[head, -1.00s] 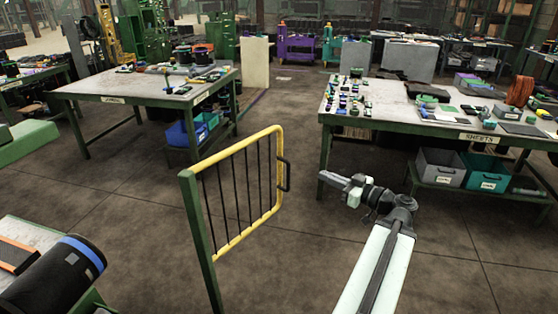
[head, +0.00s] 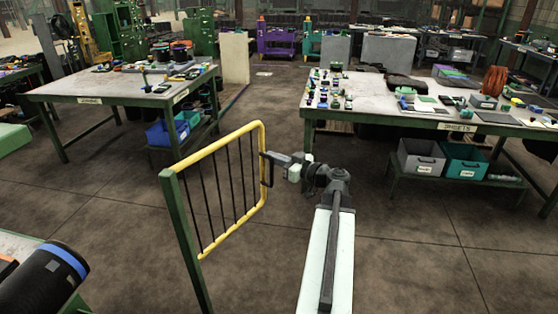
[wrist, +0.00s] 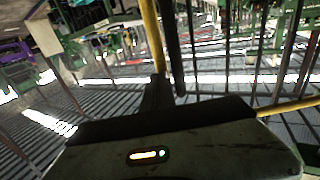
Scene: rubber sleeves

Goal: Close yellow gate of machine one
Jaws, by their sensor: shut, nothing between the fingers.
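The yellow gate (head: 211,148) hangs on a green post (head: 187,240) left of centre in the head view. It stands swung out into the aisle, with black vertical bars and a black handle (head: 267,169) on its free end. My gripper (head: 266,155) is shut and empty, its tip at the handle end of the gate, overlapping the top of the handle in the picture. I cannot tell whether it touches. In the wrist view the dark fingers (wrist: 158,92) point at the yellow end tube (wrist: 152,35), with the dark handle (wrist: 174,55) just to the right.
A workbench with tools (head: 130,84) stands behind the gate at left. Another bench (head: 420,115) stands at right with grey and teal bins (head: 465,165) below. A black roller with a blue band (head: 45,278) is at lower left. The floor around the gate is clear.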

